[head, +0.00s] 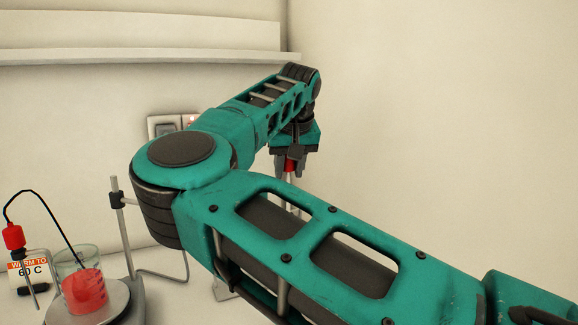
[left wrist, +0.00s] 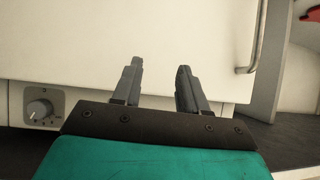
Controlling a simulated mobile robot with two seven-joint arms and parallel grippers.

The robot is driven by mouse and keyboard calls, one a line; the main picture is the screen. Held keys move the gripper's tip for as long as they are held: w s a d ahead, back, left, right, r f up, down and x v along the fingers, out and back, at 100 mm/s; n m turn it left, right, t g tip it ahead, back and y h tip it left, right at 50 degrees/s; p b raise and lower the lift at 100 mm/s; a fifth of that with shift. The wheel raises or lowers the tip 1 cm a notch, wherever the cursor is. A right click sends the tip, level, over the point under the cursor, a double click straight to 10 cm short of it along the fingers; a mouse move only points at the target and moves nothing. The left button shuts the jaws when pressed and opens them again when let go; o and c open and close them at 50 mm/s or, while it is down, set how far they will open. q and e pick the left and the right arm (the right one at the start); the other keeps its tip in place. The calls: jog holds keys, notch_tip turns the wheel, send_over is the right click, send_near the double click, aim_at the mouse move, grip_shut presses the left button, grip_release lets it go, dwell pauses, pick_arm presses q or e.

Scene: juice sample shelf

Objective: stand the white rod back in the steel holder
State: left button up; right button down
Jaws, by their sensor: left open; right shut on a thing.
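My right gripper (head: 291,164) is in the middle of the head view, pointing down. It is shut on the red top of the white rod (head: 290,180), which hangs roughly upright below the jaws. The rod's lower part is hidden behind my right arm. I cannot make out the steel holder for certain; my arm covers the area below the rod. My left gripper (left wrist: 157,67) shows in the left wrist view, open with nothing between its fingers, in front of a pale panel.
At left stand a beaker of red liquid (head: 82,291) on a round plate (head: 102,310), a grey stand post (head: 121,225), a red-topped probe (head: 14,237) and a "warm to 60 C" label (head: 29,268). A wall shelf (head: 140,57) runs above. A knob (left wrist: 39,109) is at left in the wrist view.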

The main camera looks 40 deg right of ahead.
aim_at(289, 185)
jog(key=shift+f+b, duration=1.25)
jog(key=shift+f, duration=0.9)
dwell(0.4)
jog(key=shift+f+b, duration=0.35)
jog(key=shift+f, duration=0.3)
jog(key=c, duration=0.8)
grip_release()
jog(key=shift+r, duration=0.1)
jog(key=shift+o, duration=0.6)
